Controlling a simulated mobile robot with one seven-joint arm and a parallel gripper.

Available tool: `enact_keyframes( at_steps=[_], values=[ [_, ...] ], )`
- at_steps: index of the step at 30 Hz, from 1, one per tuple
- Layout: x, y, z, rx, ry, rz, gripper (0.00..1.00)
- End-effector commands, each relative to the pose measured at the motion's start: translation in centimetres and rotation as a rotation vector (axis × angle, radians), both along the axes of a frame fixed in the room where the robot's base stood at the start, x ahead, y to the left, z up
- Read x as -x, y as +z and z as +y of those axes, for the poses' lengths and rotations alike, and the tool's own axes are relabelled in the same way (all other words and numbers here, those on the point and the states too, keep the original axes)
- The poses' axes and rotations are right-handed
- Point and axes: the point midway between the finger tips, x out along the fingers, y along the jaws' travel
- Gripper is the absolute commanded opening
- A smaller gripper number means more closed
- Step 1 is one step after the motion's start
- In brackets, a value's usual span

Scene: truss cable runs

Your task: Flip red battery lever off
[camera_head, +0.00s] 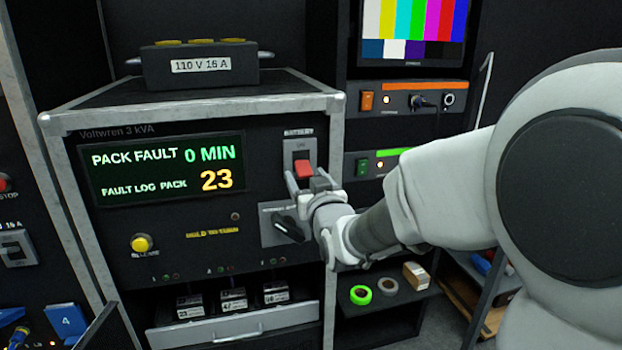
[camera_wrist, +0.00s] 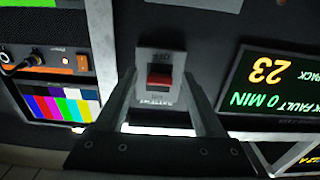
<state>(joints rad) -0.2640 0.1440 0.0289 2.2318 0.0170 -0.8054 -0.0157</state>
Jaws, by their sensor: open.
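The red battery lever (camera_head: 304,169) sits on a light grey plate under the BATTERY label, on the front of the black power unit. In the wrist view the red lever (camera_wrist: 160,79) appears upside down, near the middle of its plate (camera_wrist: 158,56). My gripper (camera_head: 308,181) is open, just in front of the plate. Its two fingers reach to either side of the lever; in the wrist view the gripper (camera_wrist: 165,88) shows a gap around it. I cannot tell whether a finger touches the lever, or which way it is thrown.
A display (camera_head: 163,168) reads PACK FAULT, 0 MIN, 23. A lower plate with a black handle (camera_head: 287,226) lies just below my gripper. A yellow button (camera_head: 141,243) is at lower left. A rack with an orange switch (camera_head: 367,102) stands right. A black box (camera_head: 200,65) sits on top.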

Motion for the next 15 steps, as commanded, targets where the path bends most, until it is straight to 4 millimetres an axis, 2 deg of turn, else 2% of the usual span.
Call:
enact_keyframes(
  at_steps=[7, 8, 15],
  values=[
    [-0.07, -0.02, 0.01, 0.000, 0.000, 0.001, 0.70],
    [-0.07, -0.02, 0.01, 0.000, 0.000, 0.001, 0.66],
    [-0.05, -0.01, -0.01, 0.000, 0.000, 0.000, 0.23]
  ],
)
